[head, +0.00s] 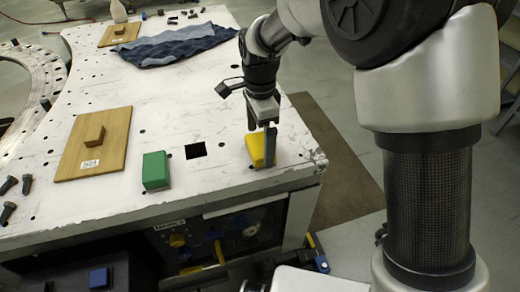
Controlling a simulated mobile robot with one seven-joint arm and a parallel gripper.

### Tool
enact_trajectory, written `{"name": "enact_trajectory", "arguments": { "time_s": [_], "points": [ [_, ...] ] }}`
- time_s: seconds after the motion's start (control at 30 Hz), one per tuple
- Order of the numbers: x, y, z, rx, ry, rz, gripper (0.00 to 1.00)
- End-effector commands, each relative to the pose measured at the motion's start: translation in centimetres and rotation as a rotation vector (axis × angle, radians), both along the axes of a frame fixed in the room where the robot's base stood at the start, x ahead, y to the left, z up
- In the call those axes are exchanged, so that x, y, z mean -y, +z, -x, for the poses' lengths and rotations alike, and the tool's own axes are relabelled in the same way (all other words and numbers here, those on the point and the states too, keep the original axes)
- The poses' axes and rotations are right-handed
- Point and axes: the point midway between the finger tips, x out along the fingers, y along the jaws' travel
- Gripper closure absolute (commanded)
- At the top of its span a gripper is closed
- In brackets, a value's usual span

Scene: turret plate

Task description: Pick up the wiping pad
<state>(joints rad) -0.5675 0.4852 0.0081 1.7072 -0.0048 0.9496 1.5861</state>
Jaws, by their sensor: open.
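A yellow block (254,149), which may be the wiping pad, lies on the white plate near its front right corner. My gripper (261,146) points down at it with its jaws open. One finger stands in front of the block's right part, and the other shows at its far side. The fingers appear to straddle the block, but I cannot tell whether either touches it. A green block (156,170) lies farther left on the plate, apart from my gripper.
A black square (195,150) lies between the blocks. A wooden board (72,163) with a wooden knob is at the left, with dark bolts (8,212) beside it. Blue cloth (175,45) and another board (119,35) are farther back. The plate's middle is mostly clear.

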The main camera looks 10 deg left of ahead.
Motion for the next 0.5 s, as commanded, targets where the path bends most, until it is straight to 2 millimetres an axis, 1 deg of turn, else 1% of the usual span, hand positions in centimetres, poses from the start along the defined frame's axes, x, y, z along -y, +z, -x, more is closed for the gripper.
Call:
{"name": "enact_trajectory", "arguments": {
  "time_s": [0.03, 0.13, 0.23, 0.43, 0.47, 0.5],
  "points": [
    [0.1, -0.9, 0.1, -0.003, -0.001, 0.002, 0.0],
    [0.1, -2.1, 0.0, -0.002, -0.001, 0.001, 0.0],
    [0.0, -2.5, 0.0, 0.0, -0.001, 0.0, 0.0],
    [0.0, -2.5, 0.0, 0.0, 0.0, 0.0, 0.0],
    [0.0, -2.5, 0.0, 0.0, 0.0, 0.0, 0.03],
    [0.0, -2.5, 0.0, 0.0, 0.0, 0.0, 0.1]
  ]
}}
